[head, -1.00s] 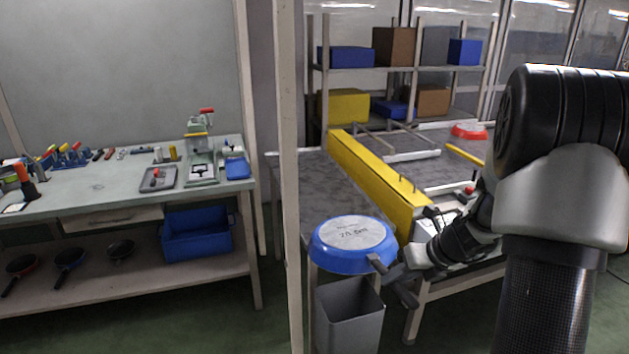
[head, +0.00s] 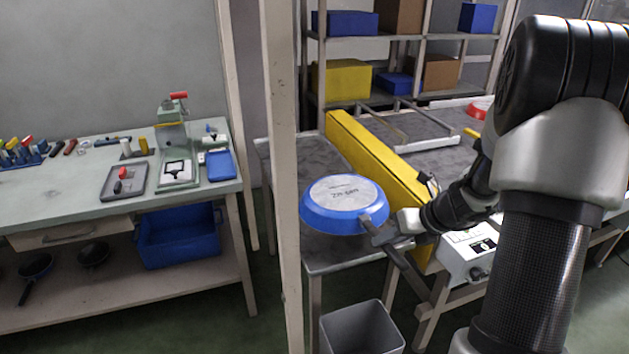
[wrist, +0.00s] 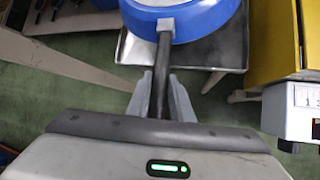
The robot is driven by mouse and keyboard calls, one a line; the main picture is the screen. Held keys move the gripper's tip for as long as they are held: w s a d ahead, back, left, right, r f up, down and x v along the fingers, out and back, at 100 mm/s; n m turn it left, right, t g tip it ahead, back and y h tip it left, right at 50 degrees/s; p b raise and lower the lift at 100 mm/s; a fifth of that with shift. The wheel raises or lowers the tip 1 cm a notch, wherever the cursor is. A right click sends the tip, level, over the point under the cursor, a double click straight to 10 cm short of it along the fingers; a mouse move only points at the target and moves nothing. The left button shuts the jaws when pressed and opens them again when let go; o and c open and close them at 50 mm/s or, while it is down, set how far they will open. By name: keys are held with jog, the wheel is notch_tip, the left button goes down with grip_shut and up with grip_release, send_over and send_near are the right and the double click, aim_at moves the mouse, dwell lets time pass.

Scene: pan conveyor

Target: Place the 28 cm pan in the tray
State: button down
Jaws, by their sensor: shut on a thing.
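The blue pan (head: 318,221) is upside down in the air, its pale round base facing up with dark lettering that is hard to read. My gripper (head: 376,236) is shut on its dark handle, at the pan's lower right. In the wrist view the handle (wrist: 162,65) runs between the two fingers (wrist: 160,98) to the blue rim (wrist: 190,22). A grey surface with a raised rim (wrist: 226,68) lies below the pan there; it seems to be the grey tray-like table end (head: 325,255). The gap between pan and surface is hard to judge.
A yellow guard (head: 385,185) runs along the table to the right, with a white control box (head: 470,254) near my arm. A pale post (head: 283,180) stands close left of the pan. A grey bin (head: 360,330) is below. The left bench holds a small grey tray (head: 138,191) and a blue tray (head: 221,172).

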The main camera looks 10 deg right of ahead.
jog(key=b, duration=0.3)
jog(key=shift+s+f+t, duration=0.2)
jog(key=shift+f+t, duration=0.2)
notch_tip(320, 180, down, 9)
jog(key=b, duration=0.4)
jog(key=c, duration=1.6)
grip_release()
jog(key=shift+f, duration=0.1)
jog(key=shift+o, duration=0.2)
jog(key=p+v, duration=0.3)
jog(key=v, duration=0.9)
jog(key=shift+d, duration=0.25)
jog(key=shift+s, duration=0.1)
